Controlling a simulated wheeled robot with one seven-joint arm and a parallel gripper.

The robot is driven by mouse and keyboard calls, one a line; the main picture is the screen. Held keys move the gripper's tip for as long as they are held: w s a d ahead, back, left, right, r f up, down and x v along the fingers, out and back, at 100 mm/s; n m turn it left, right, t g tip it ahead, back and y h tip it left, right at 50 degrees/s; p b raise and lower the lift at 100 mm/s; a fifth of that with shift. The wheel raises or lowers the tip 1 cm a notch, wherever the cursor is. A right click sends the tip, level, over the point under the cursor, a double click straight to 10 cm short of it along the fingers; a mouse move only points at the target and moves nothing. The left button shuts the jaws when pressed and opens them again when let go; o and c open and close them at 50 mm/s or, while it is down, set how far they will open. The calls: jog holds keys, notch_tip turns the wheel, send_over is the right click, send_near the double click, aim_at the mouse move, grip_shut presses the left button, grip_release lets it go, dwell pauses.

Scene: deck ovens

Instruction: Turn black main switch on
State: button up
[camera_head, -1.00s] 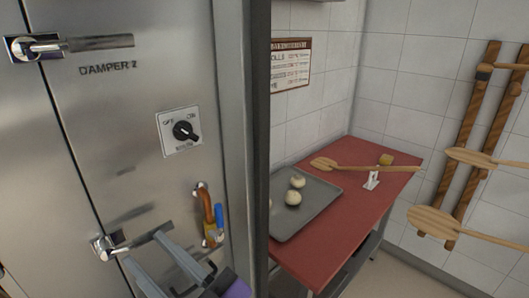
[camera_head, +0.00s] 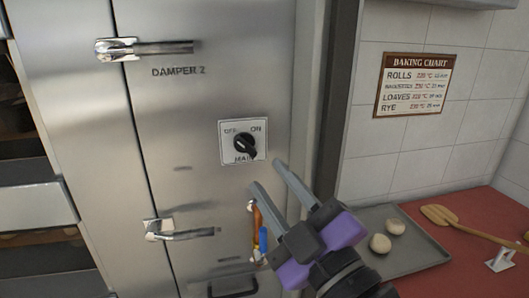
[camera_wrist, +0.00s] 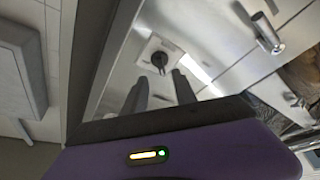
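The black main switch (camera_head: 245,146) is a round knob on a white plate (camera_head: 229,130) marked OFF, ON and MAIN, on the steel oven front. Its pointer lies tilted; I cannot tell for sure which mark it is set to. The knob also shows in the wrist view (camera_wrist: 159,60), beyond the fingertips. My gripper (camera_head: 264,174) is open and empty, just below and to the right of the plate in the head view. Its two grey fingers also show in the wrist view (camera_wrist: 160,82), spread apart and pointing toward the knob, not visibly touching it.
Door handles (camera_head: 150,48) and (camera_head: 180,232) stick out left of the switch. A copper pipe with a blue lever (camera_head: 263,239) is below it. A tray (camera_head: 425,252) with dough balls lies on a red table (camera_head: 470,222) at right, under a baking chart (camera_head: 415,82).

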aim_at(247, 149)
jog(key=p+x, duration=0.2)
jog(key=x, duration=0.5)
jog(key=shift+w+a+r, duration=0.1)
jog(key=shift+a, duration=0.1)
grip_shut()
